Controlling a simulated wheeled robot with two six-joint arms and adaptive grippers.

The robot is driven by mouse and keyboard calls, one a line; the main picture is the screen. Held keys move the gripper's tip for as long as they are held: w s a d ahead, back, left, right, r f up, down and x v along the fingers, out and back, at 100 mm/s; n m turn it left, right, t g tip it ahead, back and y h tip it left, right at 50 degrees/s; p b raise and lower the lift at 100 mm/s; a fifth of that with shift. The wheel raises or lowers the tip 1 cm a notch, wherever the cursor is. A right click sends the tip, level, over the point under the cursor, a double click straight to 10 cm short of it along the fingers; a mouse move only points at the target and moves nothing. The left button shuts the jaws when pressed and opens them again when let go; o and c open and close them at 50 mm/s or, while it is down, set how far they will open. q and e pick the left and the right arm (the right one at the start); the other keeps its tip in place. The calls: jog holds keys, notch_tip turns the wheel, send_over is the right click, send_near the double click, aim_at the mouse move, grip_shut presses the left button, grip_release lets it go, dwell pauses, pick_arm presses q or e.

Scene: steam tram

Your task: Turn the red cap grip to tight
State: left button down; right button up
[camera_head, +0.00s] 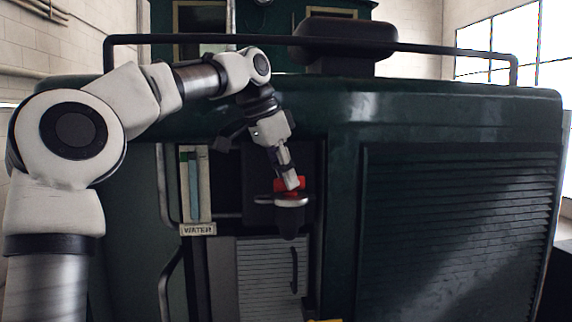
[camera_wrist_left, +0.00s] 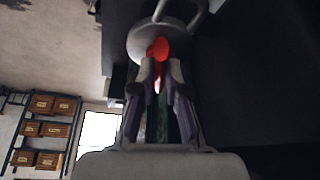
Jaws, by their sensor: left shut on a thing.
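The red cap grip (camera_head: 288,185) sits on top of a grey round cap over a dark, tapered filler (camera_head: 290,216) in the tram's open front recess. My left gripper (camera_head: 291,183) reaches down from above and is shut on the red grip, hiding part of it. In the left wrist view the red grip (camera_wrist_left: 158,50) shows between the two fingertips (camera_wrist_left: 159,70), with the grey round cap (camera_wrist_left: 145,38) behind it. Any mark for tight cannot be made out. My right gripper is not in view.
A water gauge (camera_head: 195,185) with a "WATER" label (camera_head: 198,229) stands left of the filler. A slatted door (camera_head: 268,275) with a dark handle is below. A black rail (camera_head: 420,48) runs across above, and a louvred panel (camera_head: 455,230) fills the right.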

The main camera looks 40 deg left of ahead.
pick_arm(q)
jog(key=shift+m+g+h+p, duration=0.3)
jog(key=shift+m+h+p, duration=0.1)
jog(key=shift+m+p, duration=0.8)
jog(key=shift+f+m+p, duration=0.2)
jog(key=shift+m+p, duration=0.5)
jog(key=c, duration=1.2)
grip_release()
jog(key=shift+w+a, duration=0.1)
jog(key=shift+r, duration=0.2)
jog(key=v, duration=1.1)
jog(key=shift+a+r, duration=0.2)
jog(key=shift+a, duration=0.25)
